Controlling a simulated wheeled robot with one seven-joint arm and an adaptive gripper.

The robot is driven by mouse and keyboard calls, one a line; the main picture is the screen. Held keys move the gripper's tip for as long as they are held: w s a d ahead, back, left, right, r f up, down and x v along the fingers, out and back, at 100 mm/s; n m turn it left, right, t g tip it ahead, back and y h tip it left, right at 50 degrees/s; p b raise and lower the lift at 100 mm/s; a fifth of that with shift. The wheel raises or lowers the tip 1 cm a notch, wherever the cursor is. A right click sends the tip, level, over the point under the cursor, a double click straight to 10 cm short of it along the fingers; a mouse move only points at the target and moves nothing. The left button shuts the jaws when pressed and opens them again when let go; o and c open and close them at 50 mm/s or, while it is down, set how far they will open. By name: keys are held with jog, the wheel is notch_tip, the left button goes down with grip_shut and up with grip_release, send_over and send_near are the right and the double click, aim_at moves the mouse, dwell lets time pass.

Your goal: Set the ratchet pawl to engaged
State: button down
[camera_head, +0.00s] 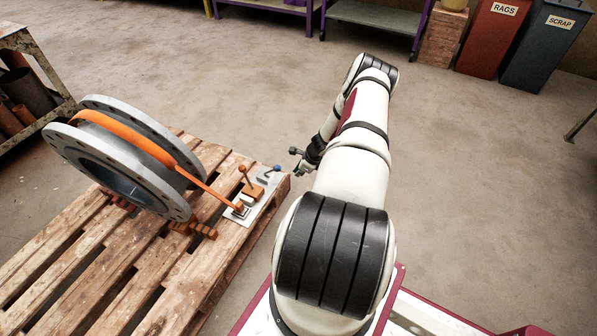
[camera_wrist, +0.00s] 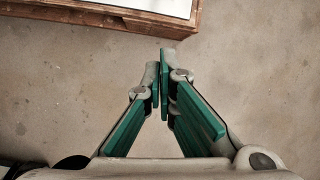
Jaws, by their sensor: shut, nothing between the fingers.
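The ratchet assembly sits on a pale metal plate (camera_head: 262,205) at the right end of the wooden pallet in the head view. It has an orange lever with a round knob (camera_head: 243,169) on an orange block (camera_head: 253,191). A small dark lever with a blue tip (camera_head: 277,168) stands beside it. Which part is the pawl, and how it is set, is too small to tell. My gripper (camera_head: 297,160) is just right of the plate, apart from it. The wrist view shows my gripper (camera_wrist: 159,78) with its green-padded fingertips together and empty, over bare floor.
A flanged pipe (camera_head: 100,184) with an orange strap (camera_head: 208,188) stands on the pallet (camera_head: 75,245). The pallet edge (camera_wrist: 105,17) and part of the white plate (camera_wrist: 155,4) show in the wrist view. The floor right of my arm is clear. Bins (camera_head: 487,38) stand far back.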

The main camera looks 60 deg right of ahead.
aim_at(277, 168)
jog(key=w+f+b, duration=0.2)
jog(key=w+f, duration=0.1)
jog(key=w, duration=0.2)
jog(key=shift+w+a+b, duration=0.2)
jog(key=shift+a+b, duration=0.2)
jog(key=shift+r, duration=0.1)
jog(key=shift+w+r+g, duration=0.2)
jog(key=shift+r+g, duration=0.1)
jog(key=shift+g, duration=0.1)
